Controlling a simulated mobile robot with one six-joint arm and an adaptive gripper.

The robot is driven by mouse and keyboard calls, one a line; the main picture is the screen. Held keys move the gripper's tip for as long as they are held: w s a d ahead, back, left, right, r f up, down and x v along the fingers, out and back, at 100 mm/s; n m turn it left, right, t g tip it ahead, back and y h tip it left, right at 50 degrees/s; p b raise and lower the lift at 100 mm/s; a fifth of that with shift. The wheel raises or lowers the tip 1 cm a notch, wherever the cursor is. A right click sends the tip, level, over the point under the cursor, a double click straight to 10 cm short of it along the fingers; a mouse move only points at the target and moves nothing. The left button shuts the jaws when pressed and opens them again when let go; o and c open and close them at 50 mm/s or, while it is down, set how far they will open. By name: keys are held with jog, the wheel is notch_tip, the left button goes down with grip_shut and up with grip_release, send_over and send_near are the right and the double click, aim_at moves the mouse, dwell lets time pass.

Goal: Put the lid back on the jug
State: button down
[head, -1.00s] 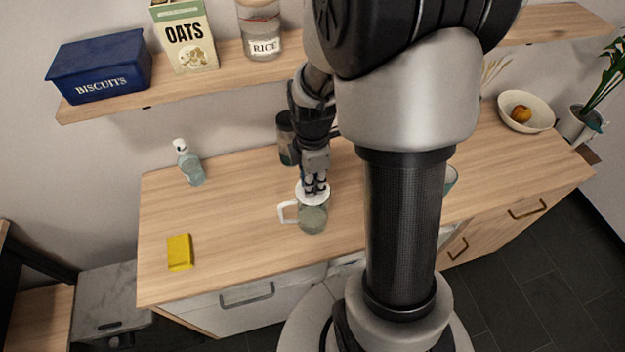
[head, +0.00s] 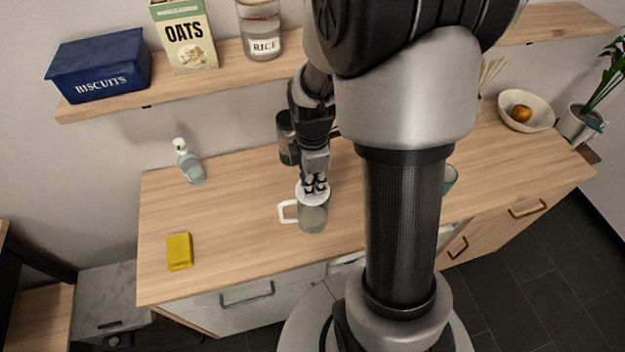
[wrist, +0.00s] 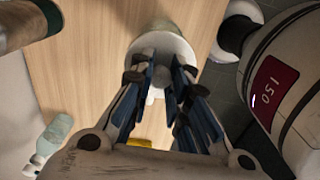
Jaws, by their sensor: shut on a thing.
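A glass jug (head: 313,219) with a white handle on its left stands upright on the wooden counter. The white round lid (head: 312,194) is held by my gripper (head: 315,190) at the jug's top, and covers much of the opening in the head view. In the wrist view my gripper (wrist: 160,82) is shut on the knob of the lid (wrist: 172,48). Part of the jug (wrist: 160,26) shows just beyond the lid's edge. Whether the lid touches the rim all round cannot be told.
A dark container (head: 287,138) stands close behind my gripper. A soap bottle (head: 188,163) and a yellow sponge (head: 180,252) are on the left of the counter (head: 235,225). A shelf (head: 205,82) holds biscuits, oats and rice above. A bowl (head: 525,111) is far right.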

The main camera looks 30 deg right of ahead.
dwell(0.4)
jog(key=c, duration=1.4)
grip_release()
jog(key=shift+c, duration=0.2)
jog(key=shift+o, duration=0.5)
jog(key=o, duration=0.4)
jog(key=shift+r+p, duration=2.95)
jog(key=shift+r, duration=0.6)
jog(key=shift+c, duration=0.3)
